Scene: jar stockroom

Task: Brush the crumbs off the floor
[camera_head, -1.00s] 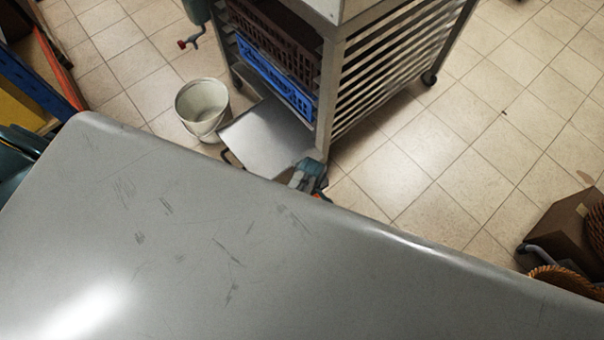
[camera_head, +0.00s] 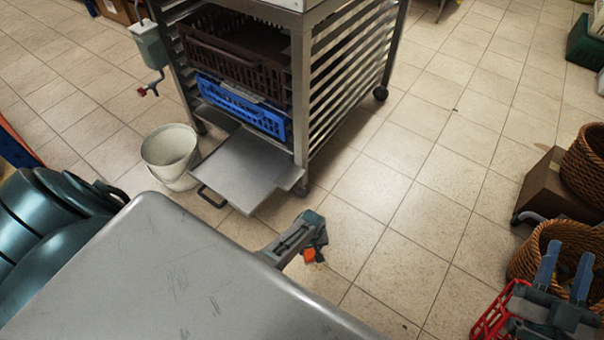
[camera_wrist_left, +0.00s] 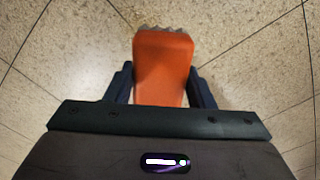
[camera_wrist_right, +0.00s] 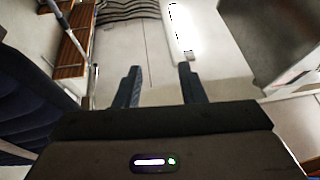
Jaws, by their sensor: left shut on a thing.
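My left gripper (camera_head: 315,245) is low over the tiled floor in front of the rack. It is shut on an orange brush (camera_head: 309,255). In the left wrist view the brush (camera_wrist_left: 162,68) sits between the fingers, with a jagged grey edge at its far end against the floor; I cannot tell whether it touches. My right gripper (camera_head: 566,277) is at the lower right, open and empty, and its fingers (camera_wrist_right: 157,84) stand apart in the right wrist view. A few dark specks (camera_head: 456,109) are on the floor; I cannot tell whether they are crumbs.
A wheeled rack (camera_head: 300,100) holds a brown crate (camera_head: 235,65) and a blue crate (camera_head: 243,110). A metal tray (camera_head: 245,172) juts out low, beside a white bucket (camera_head: 170,155). Wicker baskets (camera_head: 545,240) and a red basket (camera_head: 490,322) stand right. Floor between is clear.

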